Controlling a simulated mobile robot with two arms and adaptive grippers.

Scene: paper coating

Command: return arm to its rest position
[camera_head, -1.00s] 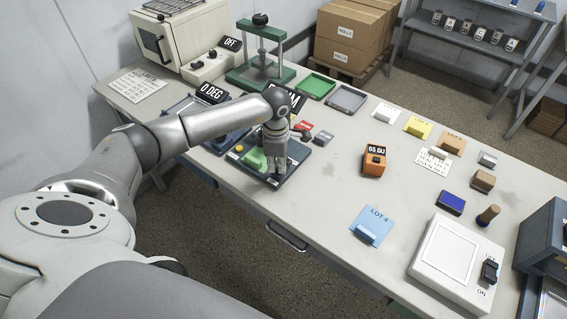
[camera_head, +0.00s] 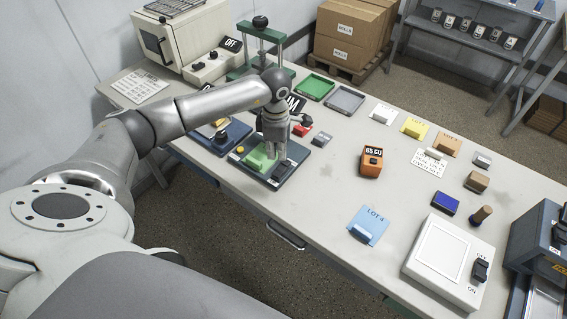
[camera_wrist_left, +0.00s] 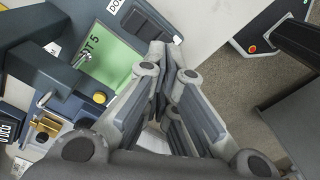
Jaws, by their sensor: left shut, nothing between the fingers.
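My left gripper (camera_head: 276,156) is shut and empty, pointing down above the dark blue device (camera_head: 285,172) at the table's front edge. The gripper covers part of that device in the head view. A green sheet marked LOT 5 (camera_wrist_left: 112,52) lies on the device; it also shows in the head view (camera_head: 257,160), left of the fingers. A yellow button (camera_wrist_left: 99,97) is beside the sheet. In the left wrist view the fingers (camera_wrist_left: 166,62) are close together, apart from the sheet. My right gripper is not in view.
The table (camera_head: 325,210) carries an orange gauge reading 65 GU (camera_head: 372,161), a blue LOT 4 sheet (camera_head: 369,224) and a white box with a switch (camera_head: 440,255). A green press (camera_head: 262,50) and green tray (camera_head: 315,87) stand behind my arm. The table's front centre is bare.

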